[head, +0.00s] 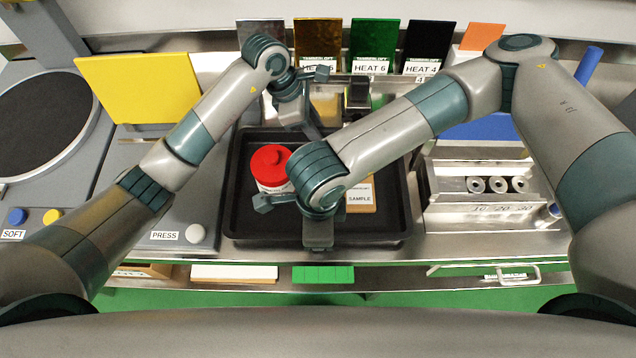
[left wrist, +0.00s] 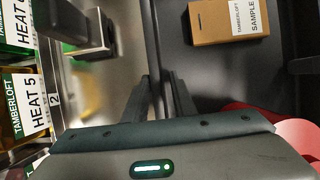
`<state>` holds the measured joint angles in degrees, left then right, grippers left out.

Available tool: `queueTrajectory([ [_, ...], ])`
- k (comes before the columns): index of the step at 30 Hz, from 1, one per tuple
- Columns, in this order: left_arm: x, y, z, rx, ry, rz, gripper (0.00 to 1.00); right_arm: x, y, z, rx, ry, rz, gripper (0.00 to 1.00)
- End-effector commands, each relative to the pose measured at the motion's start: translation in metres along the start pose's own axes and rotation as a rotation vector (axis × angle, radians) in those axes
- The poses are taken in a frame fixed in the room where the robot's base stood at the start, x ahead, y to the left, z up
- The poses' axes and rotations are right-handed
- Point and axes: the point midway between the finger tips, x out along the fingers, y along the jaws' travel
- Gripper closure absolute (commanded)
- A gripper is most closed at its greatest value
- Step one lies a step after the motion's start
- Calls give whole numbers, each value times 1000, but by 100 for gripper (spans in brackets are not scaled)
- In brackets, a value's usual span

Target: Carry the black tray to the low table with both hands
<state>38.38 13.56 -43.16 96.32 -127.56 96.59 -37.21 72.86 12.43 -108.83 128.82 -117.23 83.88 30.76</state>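The black tray (head: 243,222) lies on the metal counter, in the middle of the head view. In it are a red-lidded jar (head: 269,160) and a brown SAMPLE box (head: 361,197). My left gripper (head: 309,124) is at the tray's far side. In the left wrist view its two fingers (left wrist: 161,80) are close together, one on each side of the tray's wall, shut on it. My right gripper (head: 318,240) points down at the tray's near side. Its fingertips are hidden or too small to tell. No low table can be made out.
A yellow panel (head: 140,88) and a PRESS unit (head: 200,222) stand left of the tray. A metal rack with cylinders (head: 497,185) stands close on the right. HEAT boxes (head: 371,75) line the back. Green floor (head: 200,299) shows below the counter.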

Motion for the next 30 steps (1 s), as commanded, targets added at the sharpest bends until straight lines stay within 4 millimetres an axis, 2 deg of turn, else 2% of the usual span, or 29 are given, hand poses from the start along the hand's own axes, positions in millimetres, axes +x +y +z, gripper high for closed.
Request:
queueTrajectory([
  [12, 6, 0, 0, 0, 0, 0, 76, 6, 0, 0, -1, 1, 0, 76],
  [15, 5, 0, 0, 0, 0, 0, 100, 5, 0, 0, -1, 1, 0, 100],
  [30, 5, 0, 0, 0, 0, 0, 100, 5, 0, 0, 0, 0, -1, 100],
])
